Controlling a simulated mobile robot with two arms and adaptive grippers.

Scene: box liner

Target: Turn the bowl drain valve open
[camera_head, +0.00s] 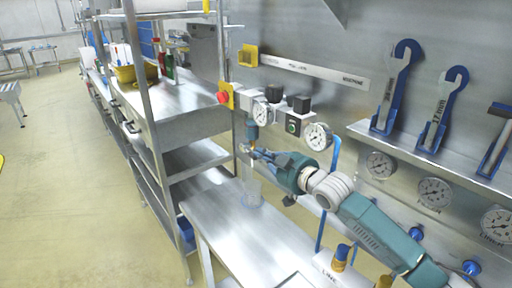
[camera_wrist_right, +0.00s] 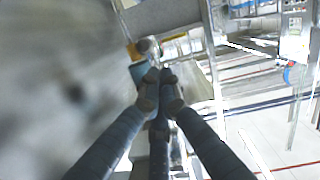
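A small filter unit with a blue bowl (camera_head: 251,132) hangs under the round gauge on the back panel. A small metal piece (camera_head: 243,147), perhaps the drain valve, shows below it. My right gripper (camera_head: 252,151) reaches in from the right, its tips close beside the bowl's lower end. My left gripper is out of view.
A clear beaker (camera_head: 251,193) stands on the steel bench (camera_head: 235,222) below the gripper. A shelf rack (camera_head: 150,95) stands to the left. Wrenches (camera_head: 396,85) hang at right.

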